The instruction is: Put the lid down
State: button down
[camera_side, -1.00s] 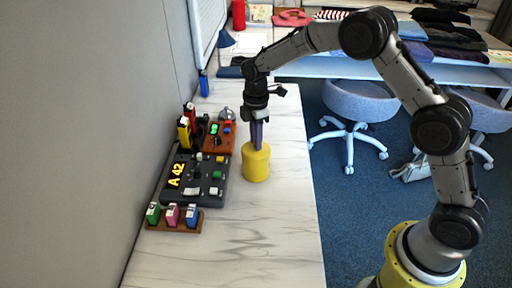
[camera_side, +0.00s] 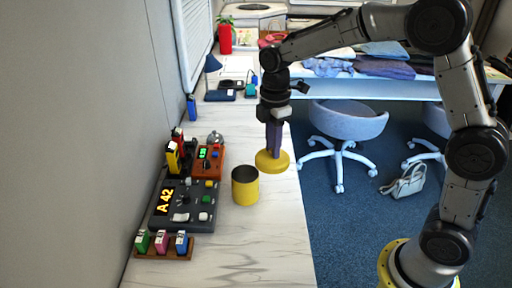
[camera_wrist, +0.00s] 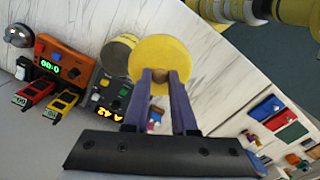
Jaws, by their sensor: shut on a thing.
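The yellow lid (camera_side: 272,162) is a round disc with a small knob, and it also shows in the wrist view (camera_wrist: 150,52). My gripper (camera_side: 273,150) is shut on the lid's knob, its purple fingers (camera_wrist: 165,85) on either side of it. The lid is off the container, behind it and to its right in the side view; I cannot tell whether it touches the table. The yellow container (camera_side: 245,190) stands upright and uncovered on the marble-patterned table, with its dark inside showing. In the wrist view the container (camera_wrist: 117,55) is partly hidden behind the lid.
A dark control panel (camera_side: 184,206) reading "A 42" stands left of the container. An orange box (camera_side: 208,163) with a green display is behind it, beside red and yellow devices. A wooden rack (camera_side: 163,247) holds coloured blocks in front. The table front (camera_side: 250,255) is clear.

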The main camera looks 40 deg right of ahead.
aim_at(283, 162)
jog(key=s, duration=0.1)
jog(key=s+r, duration=0.1)
jog(key=s, duration=0.1)
jog(key=shift+s+d+r, duration=0.1)
jog(key=shift+s+r, duration=0.1)
jog(key=shift+r, duration=0.15)
jog(key=w+d+f, duration=0.1)
jog(key=w, duration=0.1)
jog(key=w+d+f, duration=0.1)
jog(key=f, duration=0.1)
jog(key=w+d+f, duration=0.1)
jog(key=w, duration=0.1)
jog(key=shift+w+f, duration=0.15)
jog(key=shift+w, duration=0.15)
jog(key=shift+m, duration=0.5)
jog(key=w+d+f, duration=0.2)
jog(key=w+f, duration=0.3)
jog(key=w+d+f, duration=0.1)
jog(key=w+f, duration=0.3)
jog(key=w, duration=0.1)
jog(key=w+d+f, duration=0.2)
jog(key=w+f, duration=0.2)
jog(key=f, duration=0.1)
jog(key=shift+w+d+f, duration=0.35)
jog(key=shift+w, duration=0.05)
jog(key=shift+w+f, duration=0.25)
jog(key=shift+f, duration=1.65)
jog(key=shift+f, duration=0.1)
